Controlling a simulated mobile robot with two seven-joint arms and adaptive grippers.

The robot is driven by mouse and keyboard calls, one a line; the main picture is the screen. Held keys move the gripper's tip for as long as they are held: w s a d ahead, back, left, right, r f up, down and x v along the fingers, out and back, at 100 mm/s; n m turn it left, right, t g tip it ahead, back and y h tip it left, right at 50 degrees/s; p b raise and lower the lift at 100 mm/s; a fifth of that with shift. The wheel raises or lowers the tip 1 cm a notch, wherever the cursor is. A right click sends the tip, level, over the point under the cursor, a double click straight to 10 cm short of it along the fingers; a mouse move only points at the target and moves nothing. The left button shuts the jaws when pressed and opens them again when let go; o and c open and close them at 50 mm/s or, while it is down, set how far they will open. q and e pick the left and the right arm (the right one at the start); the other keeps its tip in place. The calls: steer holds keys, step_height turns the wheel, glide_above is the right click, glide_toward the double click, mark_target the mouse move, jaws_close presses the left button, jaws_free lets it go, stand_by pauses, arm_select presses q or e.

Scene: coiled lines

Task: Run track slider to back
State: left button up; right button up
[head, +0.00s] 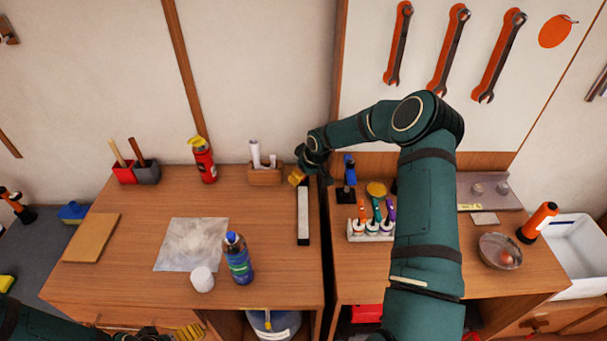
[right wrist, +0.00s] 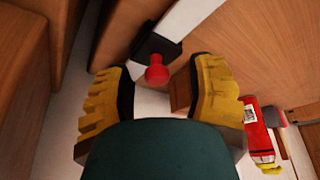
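The track (head: 303,215) is a long white strip with dark edges, running front to back on the wooden desk near its right edge. In the right wrist view, the white strip (right wrist: 190,25) leads down to a black block (right wrist: 155,50) carrying a red knob (right wrist: 156,74). My right gripper (head: 297,178) is over the back end of the track. Its yellow fingers are spread in the right wrist view (right wrist: 162,90), with the knob seen between them; contact is not clear. In the head view the arm hides the knob. My left gripper (head: 188,332) is partly cut off at the bottom edge.
A wooden holder with white rolls (head: 265,174) stands just left of the gripper; a red extinguisher-like bottle (head: 203,160) is farther left. A blue bottle (head: 238,258) and a white round thing (head: 202,280) stand in front. A rack of coloured tools (head: 370,230) stands right, across a gap.

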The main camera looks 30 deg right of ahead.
steer(key=shift+d+r, duration=0.1)
steer(key=shift+r, duration=0.05)
steer(key=v, duration=1.2)
steer(key=w+a+r+n+g+h+b, duration=0.1)
steer(key=a+n+h+b, duration=0.2)
steer(key=n, duration=0.8)
steer(key=a+n+g+h+b, duration=0.1)
steer(key=a+n+h+b, duration=0.15)
steer(key=n+b, duration=0.6)
arm_select(q)
step_height(320, 180, down, 12)
steer(key=s, duration=0.1)
steer(key=shift+s+d+g, duration=0.25)
steer(key=shift+s+g, duration=0.05)
steer(key=shift+s, duration=0.1)
arm_select(e)
steer(key=w+d+f+n, duration=0.1)
steer(key=f, duration=0.3)
steer(key=w+d+f+n, duration=0.1)
steer(key=f, duration=0.3)
steer(key=w+d+f+n, duration=0.1)
steer(key=d+f, duration=0.1)
steer(key=f, duration=0.2)
steer(key=shift+w+d+f+t+y, duration=0.1)
steer(key=shift+w+f+t+y, duration=0.05)
steer(key=shift+w+t+y, duration=0.15)
arm_select(q)
steer(key=shift+r, duration=0.1)
arm_select(e)
jaws_close()
